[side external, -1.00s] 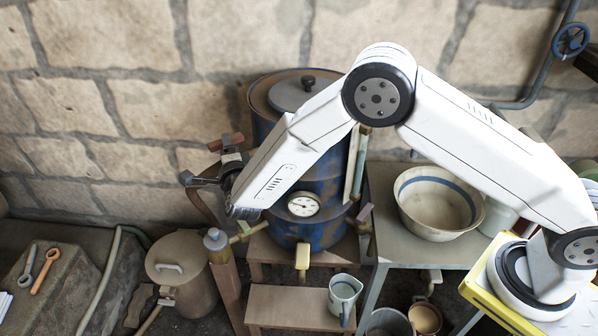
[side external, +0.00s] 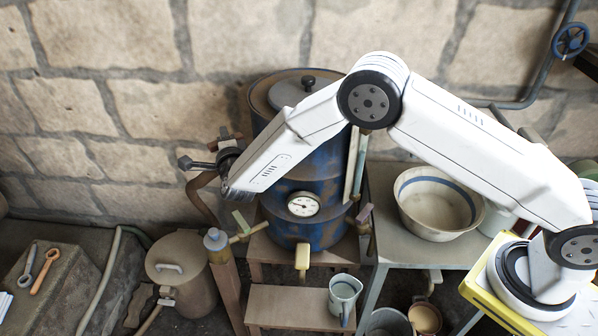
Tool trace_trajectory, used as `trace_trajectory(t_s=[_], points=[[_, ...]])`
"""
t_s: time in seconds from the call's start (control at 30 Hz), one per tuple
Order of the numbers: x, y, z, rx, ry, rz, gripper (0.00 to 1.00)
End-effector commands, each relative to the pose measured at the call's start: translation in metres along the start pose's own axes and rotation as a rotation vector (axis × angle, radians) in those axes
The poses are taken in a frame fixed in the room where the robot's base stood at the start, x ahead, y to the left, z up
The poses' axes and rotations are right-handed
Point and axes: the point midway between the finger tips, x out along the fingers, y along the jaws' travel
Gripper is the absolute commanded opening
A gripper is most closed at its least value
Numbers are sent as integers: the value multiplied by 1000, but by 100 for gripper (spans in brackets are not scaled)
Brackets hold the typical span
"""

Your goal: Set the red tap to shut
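The red tap's handle (side external: 214,145) shows as a short red-brown bar at the left side of the blue drum (side external: 272,130), near its upper part. It lies roughly crosswise, and its middle is covered by one finger of my gripper. My gripper (side external: 207,149) is open, with one finger pointing left and the other pointing up across the handle. I cannot tell whether that finger touches the handle. The tap's body is mostly hidden behind my gripper, and a brown pipe (side external: 199,197) curves down below.
A green-handled tap (side external: 242,221), a yellow-handled tap (side external: 303,257) and a purple-handled tap (side external: 364,213) sit lower around the drum. A round gauge (side external: 303,204) is on its front. A bowl (side external: 438,200) stands right. Open space lies left of my gripper, before the stone wall.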

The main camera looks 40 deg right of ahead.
Motion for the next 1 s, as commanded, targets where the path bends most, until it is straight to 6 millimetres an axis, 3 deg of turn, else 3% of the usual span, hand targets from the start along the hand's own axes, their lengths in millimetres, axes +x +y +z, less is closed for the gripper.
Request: trace_trajectory(t_s=[0.57,1.0], points=[[-1,0,0,1,47,-1,0],[-1,1,-4,2,272,0,0]])
